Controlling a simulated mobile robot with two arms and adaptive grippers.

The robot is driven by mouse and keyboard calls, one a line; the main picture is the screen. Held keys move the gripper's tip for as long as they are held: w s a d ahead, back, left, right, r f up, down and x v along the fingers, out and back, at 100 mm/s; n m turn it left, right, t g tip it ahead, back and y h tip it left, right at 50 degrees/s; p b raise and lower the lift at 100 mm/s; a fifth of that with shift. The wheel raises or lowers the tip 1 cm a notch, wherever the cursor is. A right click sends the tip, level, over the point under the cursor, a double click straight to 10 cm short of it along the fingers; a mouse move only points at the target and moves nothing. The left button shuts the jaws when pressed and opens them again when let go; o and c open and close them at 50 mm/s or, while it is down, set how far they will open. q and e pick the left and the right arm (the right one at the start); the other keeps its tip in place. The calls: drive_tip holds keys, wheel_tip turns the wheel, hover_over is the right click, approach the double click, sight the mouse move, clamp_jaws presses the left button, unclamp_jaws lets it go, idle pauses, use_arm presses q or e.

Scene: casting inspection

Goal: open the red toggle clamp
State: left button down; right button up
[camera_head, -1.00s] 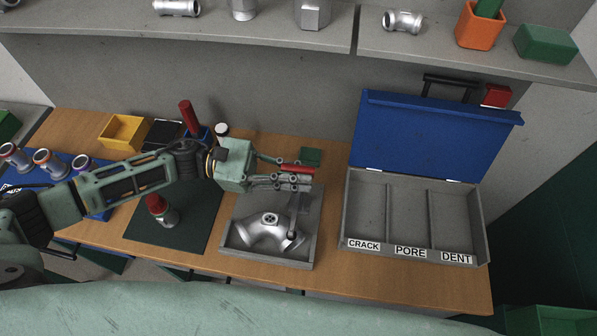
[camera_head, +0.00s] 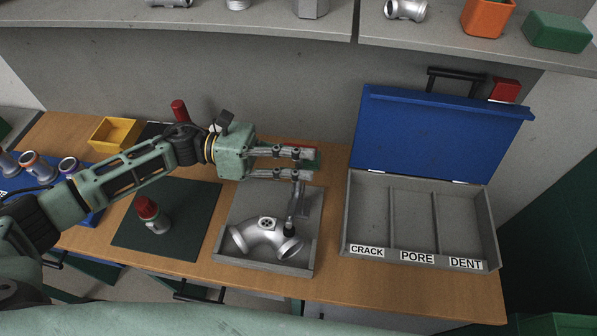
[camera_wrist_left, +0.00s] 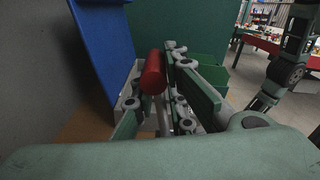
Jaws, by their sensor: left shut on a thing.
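The red toggle clamp stands at the back right of a grey tray (camera_head: 222,220). Its red handle (camera_wrist_left: 153,72) lies between my left fingers in the left wrist view; in the head view the fingers mostly hide it. My left gripper (camera_head: 306,164) comes in from the left and is shut on this handle above the tray's back edge. The clamp's dark metal arm (camera_head: 297,205) reaches down to the right end of a silver elbow casting (camera_head: 262,238) in the tray. I cannot tell whether its tip touches the casting. My right gripper is not in view.
An open blue-lidded case (camera_head: 440,135) with CRACK, PORE and DENT compartments stands close on the right. A red-capped bottle (camera_head: 152,215) stands on a dark mat (camera_head: 190,225) left of the tray. A shelf (camera_head: 270,28) with castings runs above.

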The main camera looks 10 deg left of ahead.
use_arm(q)
drive_tip(key=shift+w+a+f+n+b, duration=0.1)
drive_tip(key=shift+w+f+n+b, duration=0.25)
drive_tip(key=shift+w+n+b, duration=0.5)
drive_tip(key=shift+w+d+f+n+b, duration=0.1)
drive_tip(key=shift+w+f+n+b, duration=0.2)
drive_tip(key=shift+w+n+b, duration=0.5)
drive_tip(key=shift+w+a+f+n+b, duration=0.1)
drive_tip(key=shift+w+f+n+b, duration=0.45)
drive_tip(key=shift+b, duration=0.6)
drive_tip(key=shift+s+r, duration=0.15)
drive_tip(key=shift+r, duration=0.05)
drive_tip(key=c, duration=1.7)
unclamp_jaws()
drive_tip(key=shift+c, duration=0.2)
drive_tip(key=a, duration=1.2)
